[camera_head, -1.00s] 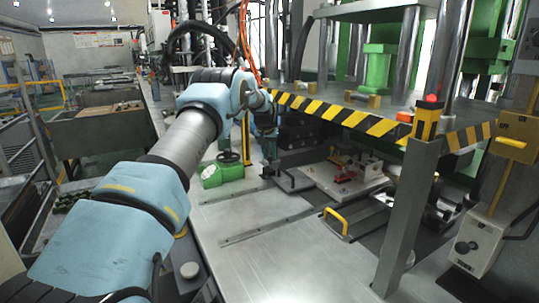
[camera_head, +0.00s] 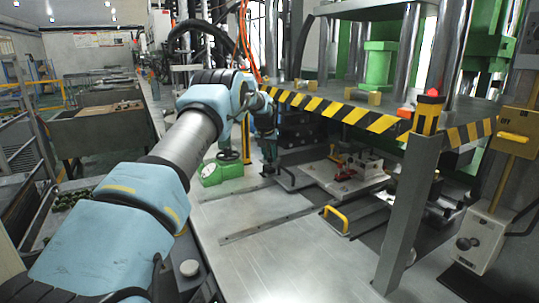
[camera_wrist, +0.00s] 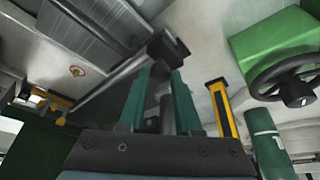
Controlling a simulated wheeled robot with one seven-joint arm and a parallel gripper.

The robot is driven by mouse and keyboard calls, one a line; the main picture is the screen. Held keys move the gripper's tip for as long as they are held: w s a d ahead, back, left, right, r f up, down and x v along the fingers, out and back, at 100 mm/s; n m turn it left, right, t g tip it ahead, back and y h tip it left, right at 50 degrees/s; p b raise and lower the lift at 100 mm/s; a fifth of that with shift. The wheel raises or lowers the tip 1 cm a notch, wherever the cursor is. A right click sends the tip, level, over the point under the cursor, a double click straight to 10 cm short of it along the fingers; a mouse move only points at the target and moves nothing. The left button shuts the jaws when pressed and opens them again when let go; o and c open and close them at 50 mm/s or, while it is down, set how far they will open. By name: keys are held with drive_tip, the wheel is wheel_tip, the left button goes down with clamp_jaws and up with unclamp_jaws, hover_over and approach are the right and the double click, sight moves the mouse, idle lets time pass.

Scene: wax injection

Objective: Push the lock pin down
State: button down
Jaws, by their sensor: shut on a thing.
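My gripper (camera_wrist: 162,76) shows two teal fingers, close together, in the wrist view. They are shut on a dark pin-like piece, which I take to be the lock pin (camera_wrist: 169,46); its square dark end shows just beyond the fingertips. How deep the pin sits cannot be told. In the head view my gripper (camera_head: 268,160) points down at the far end of the grey metal table (camera_head: 260,262), beside the press. The dark end under it is small and appears close to the table surface. Part of the pin is hidden by the fingers.
A green housing with a black handwheel (camera_head: 220,170) stands just left of my gripper; the wheel also shows in the wrist view (camera_wrist: 292,88). A mould plate (camera_head: 345,180) and a yellow handle (camera_head: 334,215) lie right. The striped press edge (camera_head: 345,114) overhangs nearby.

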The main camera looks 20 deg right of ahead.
drive_tip(key=shift+f, duration=0.65)
drive_tip(key=shift+r, duration=0.1)
drive_tip(key=c, duration=0.9)
unclamp_jaws()
drive_tip(key=o, duration=0.3)
drive_tip(key=b+v, duration=0.3)
drive_tip(key=v, duration=0.7)
drive_tip(key=shift+r, duration=0.35)
drive_tip(key=shift+s+a, duration=0.15)
